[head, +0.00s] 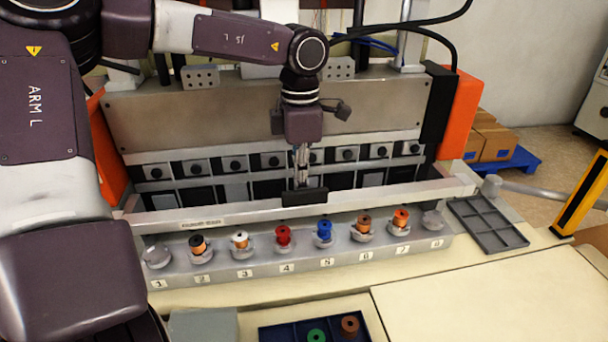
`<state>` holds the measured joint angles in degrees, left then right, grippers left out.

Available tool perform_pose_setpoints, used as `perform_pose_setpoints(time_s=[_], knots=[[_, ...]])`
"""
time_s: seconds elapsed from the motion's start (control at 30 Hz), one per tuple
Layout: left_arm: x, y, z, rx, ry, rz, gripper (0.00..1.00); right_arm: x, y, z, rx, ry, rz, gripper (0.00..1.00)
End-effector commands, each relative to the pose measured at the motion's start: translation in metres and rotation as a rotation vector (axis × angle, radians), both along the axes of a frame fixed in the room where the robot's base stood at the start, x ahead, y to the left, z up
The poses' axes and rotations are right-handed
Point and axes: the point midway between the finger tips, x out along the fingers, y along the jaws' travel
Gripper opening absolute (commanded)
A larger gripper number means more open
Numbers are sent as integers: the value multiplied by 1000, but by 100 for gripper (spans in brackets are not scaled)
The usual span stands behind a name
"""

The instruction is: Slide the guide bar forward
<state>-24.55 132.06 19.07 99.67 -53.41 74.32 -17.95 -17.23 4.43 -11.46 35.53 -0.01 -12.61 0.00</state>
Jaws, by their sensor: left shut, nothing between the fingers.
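The guide bar (380,204) is a long pale rail that runs across the machine, behind the row of numbered spool seats. A black handle block (305,197) sits at its middle. My left gripper (302,182) points down, its fingers shut with nothing between them. Its fingertips are right at the handle block, at its back side; I cannot tell whether they touch it. The left arm reaches in from the left over the machine. My right gripper is not in view.
A grey ledge (300,270) in front holds spools in several numbered cups; the end cups look empty. A grey divided tray (488,224) lies at right. A dark blue tray (270,333) with a green and a brown spool is at front. The pale table (490,300) at front right is clear.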

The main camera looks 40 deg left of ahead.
Motion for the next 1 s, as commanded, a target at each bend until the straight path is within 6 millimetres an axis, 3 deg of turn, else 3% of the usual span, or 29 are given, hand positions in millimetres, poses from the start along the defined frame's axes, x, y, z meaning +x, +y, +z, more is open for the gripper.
perform_pose_setpoints(time_s=[0.47, 1.0], knots=[[6, 7, 1, 0, -2, 1, 0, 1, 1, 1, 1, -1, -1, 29], [6, 7, 54, 2, -3, -1, 0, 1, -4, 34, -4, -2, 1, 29]])
